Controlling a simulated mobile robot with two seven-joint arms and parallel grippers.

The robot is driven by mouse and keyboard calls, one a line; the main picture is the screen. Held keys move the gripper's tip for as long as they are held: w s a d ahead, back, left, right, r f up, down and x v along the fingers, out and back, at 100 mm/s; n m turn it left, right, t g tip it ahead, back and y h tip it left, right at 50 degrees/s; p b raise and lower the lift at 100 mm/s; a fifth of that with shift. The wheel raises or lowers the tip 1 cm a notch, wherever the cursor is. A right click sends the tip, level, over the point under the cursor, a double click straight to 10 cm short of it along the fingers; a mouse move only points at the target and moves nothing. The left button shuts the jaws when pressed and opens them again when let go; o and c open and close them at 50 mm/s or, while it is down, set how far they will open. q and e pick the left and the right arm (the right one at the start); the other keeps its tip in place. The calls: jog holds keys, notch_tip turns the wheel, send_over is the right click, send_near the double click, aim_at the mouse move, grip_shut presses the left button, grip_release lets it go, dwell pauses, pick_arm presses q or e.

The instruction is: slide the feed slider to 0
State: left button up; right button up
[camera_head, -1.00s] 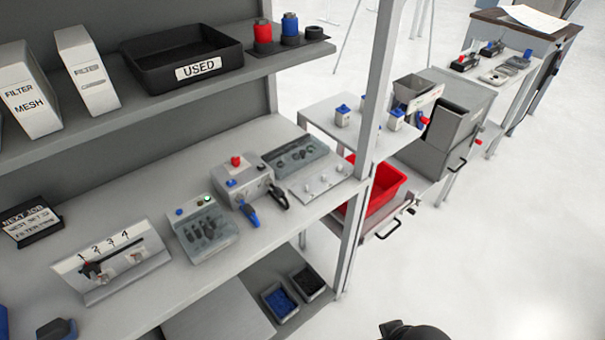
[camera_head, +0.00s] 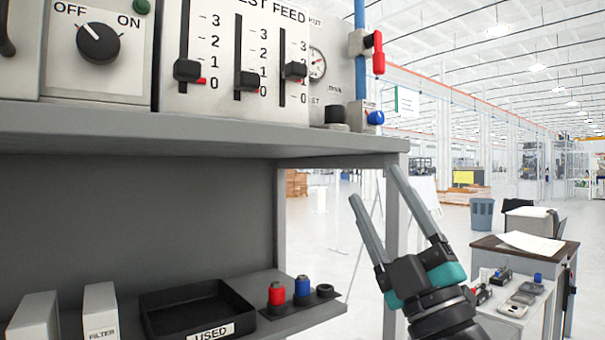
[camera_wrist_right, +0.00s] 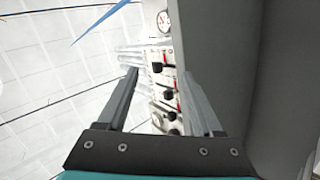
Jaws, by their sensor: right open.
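A white slider panel (camera_head: 222,100) stands on the upper shelf in the head view, its top cut off. It has three black slots with black knobs. The feed slider (camera_head: 295,70) is the rightmost, under the word FEED. Its knob sits below the 3 mark; its exact reading is unclear. My right gripper (camera_head: 372,182) is open and empty, lower right of the panel and apart from it, fingers pointing up and left. In the right wrist view, the open fingers (camera_wrist_right: 158,75) show with the panel's knobs between and beyond them. My left gripper is not in view.
An OFF/ON dial (camera_head: 98,43) is left of the panel. A gauge (camera_head: 317,64) and a blue pipe with a red-handled valve (camera_head: 378,53) are right of it. The shelf edge (camera_head: 200,133) and a grey post (camera_head: 391,230) are near my gripper. Below is a USED tray (camera_head: 200,310).

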jog(key=s+a+r+n+g+y, duration=0.5)
jog(key=n+g, duration=0.5)
jog(key=n, duration=0.5)
jog(key=s+a+r+n+g+y, duration=0.35)
jog(key=a+r+n+g, duration=0.3)
jog(key=n+g, duration=0.55)
jog(key=m+t+h+p, duration=0.2)
jog(key=t+h+p, duration=0.4)
jog(key=t+h, duration=0.45)
send_near(301, 67)
jog(key=shift+t+y, duration=0.35)
jog(key=shift+y, duration=0.05)
jog(key=x, duration=0.6)
jog(key=f+x, duration=0.1)
jog(key=x, duration=0.2)
jog(key=shift+w+a, duration=0.15)
jog(key=shift+w, duration=0.15)
jog(key=shift+c, duration=0.4)
grip_shut()
